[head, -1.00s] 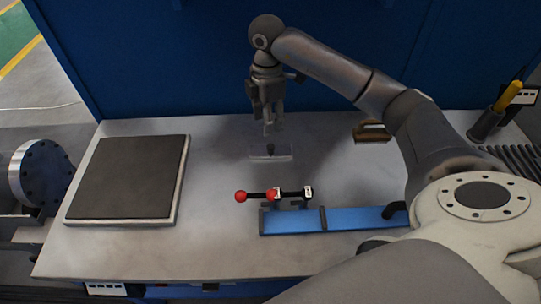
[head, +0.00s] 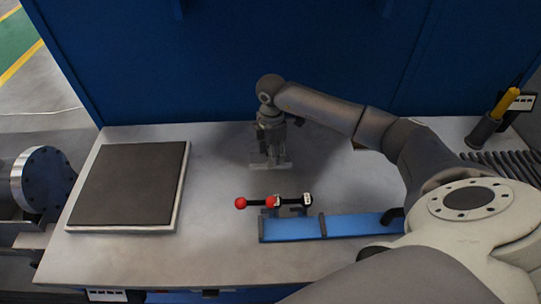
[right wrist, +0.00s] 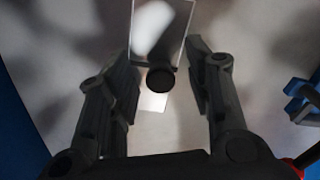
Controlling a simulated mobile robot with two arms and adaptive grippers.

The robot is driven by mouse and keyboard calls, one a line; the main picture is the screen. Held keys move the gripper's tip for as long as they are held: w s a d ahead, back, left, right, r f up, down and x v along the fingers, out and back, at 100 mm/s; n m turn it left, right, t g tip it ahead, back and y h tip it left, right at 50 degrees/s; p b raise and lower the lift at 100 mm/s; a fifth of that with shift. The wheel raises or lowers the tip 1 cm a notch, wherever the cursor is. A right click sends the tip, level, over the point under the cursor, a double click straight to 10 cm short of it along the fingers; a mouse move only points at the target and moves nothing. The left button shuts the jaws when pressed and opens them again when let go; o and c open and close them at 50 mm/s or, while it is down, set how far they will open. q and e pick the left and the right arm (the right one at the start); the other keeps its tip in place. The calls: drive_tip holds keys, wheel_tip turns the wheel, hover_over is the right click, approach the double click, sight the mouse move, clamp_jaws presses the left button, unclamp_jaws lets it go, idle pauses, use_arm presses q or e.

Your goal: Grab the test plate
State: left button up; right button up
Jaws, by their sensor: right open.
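The test plate (head: 285,166) is a small, thin, pale plate lying flat on the grey bench, partly hidden under my right gripper (head: 271,154). In the right wrist view the test plate (right wrist: 172,22) is a light rectangle with a dark round knob (right wrist: 160,80) at its near end. The right gripper (right wrist: 164,62) is open, one finger on each side of the knob, and holds nothing. My left gripper is not in view.
A fixture with red ball knobs (head: 241,203) stands by a blue rail (head: 290,228) in front of the plate. A dark square slab (head: 125,185) lies at left. A blue wall (head: 200,60) rises behind. A cup with a yellow-handled tool (head: 505,102) is far right. Bench between slab and plate is clear.

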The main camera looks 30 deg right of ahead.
drive_tip(key=shift+f, duration=0.2)
clamp_jaws()
drive_tip(key=shift+w+r, duration=0.1)
drive_tip(key=shift+r, duration=0.1)
idle(0.4)
